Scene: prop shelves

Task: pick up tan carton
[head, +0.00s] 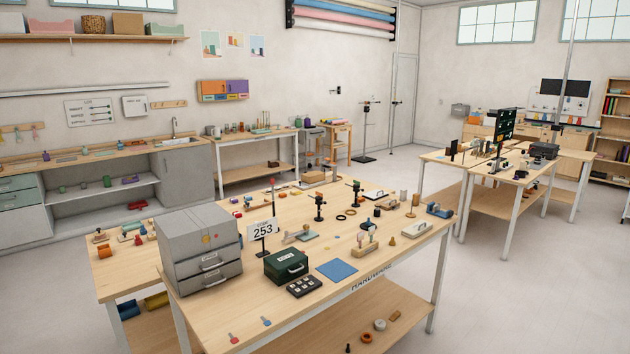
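A tan box (128,23) that looks like a carton stands on the wall shelf at the upper left, between a brown basket and a pale green bin. It is far off and small. A small tan-orange block (312,177) also lies at the back of the near workbench. I cannot tell for certain which of them is the tan carton. Neither of my grippers shows in the head view.
The near workbench (215,307) carries a grey drawer unit (200,250), a dark green box (287,265), a blue mat (337,270) and several small tools. Another table group stands at the right. Open floor (480,300) lies between them.

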